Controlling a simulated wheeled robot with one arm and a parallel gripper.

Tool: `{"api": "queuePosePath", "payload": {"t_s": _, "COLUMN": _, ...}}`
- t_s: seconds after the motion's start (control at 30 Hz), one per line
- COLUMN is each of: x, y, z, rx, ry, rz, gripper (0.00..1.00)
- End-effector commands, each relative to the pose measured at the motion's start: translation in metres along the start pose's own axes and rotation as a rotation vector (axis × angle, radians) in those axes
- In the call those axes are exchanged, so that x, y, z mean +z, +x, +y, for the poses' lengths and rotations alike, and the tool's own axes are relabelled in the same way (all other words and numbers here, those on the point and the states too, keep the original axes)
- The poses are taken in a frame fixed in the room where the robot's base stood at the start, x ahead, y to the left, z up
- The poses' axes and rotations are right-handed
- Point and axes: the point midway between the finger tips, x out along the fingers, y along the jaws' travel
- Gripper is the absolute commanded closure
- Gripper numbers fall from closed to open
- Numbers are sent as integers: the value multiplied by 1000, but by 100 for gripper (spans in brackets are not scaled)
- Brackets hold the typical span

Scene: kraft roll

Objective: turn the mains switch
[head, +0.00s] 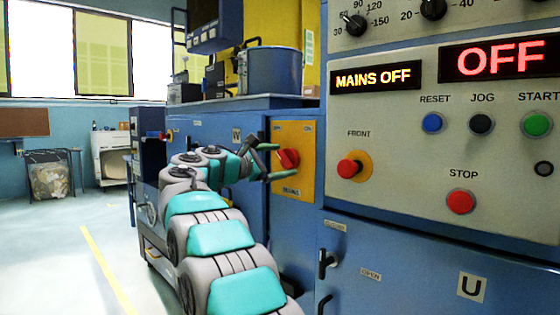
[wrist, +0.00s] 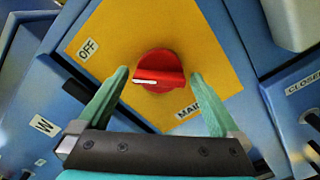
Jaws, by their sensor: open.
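The mains switch is a red rotary knob (head: 288,159) on a yellow plate (head: 293,132) on the blue cabinet. In the wrist view the red knob (wrist: 159,71) sits near the centre of the yellow plate (wrist: 205,30), with a white mark on its left side. An "OFF" label (wrist: 88,49) is at the plate's left, and a partly hidden "MAIN..." label is below the knob. My gripper (head: 267,161) is in front of the plate. In the wrist view its teal fingers (wrist: 159,80) are open, one on each side of the knob, with visible gaps.
A lit display (head: 376,78) reads "MAINS OFF" and a larger one (head: 505,58) reads "OFF". The right panel holds red, blue, black and green buttons. A cabinet handle (head: 326,262) projects below.

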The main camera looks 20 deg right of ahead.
Motion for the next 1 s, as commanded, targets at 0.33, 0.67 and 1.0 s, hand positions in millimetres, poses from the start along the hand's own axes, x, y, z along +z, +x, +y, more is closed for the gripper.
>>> {"api": "queuePosePath", "payload": {"t_s": 0.33, "x": 0, "y": 2, "z": 0, "rx": 0, "ry": 0, "rz": 0, "gripper": 5}}
{"api": "queuePosePath", "payload": {"t_s": 0.67, "x": 0, "y": 2, "z": 0, "rx": 0, "ry": 0, "rz": 0, "gripper": 42}}
{"api": "queuePosePath", "payload": {"t_s": 1.0, "x": 0, "y": 2, "z": 0, "rx": 0, "ry": 0, "rz": 0, "gripper": 76}}
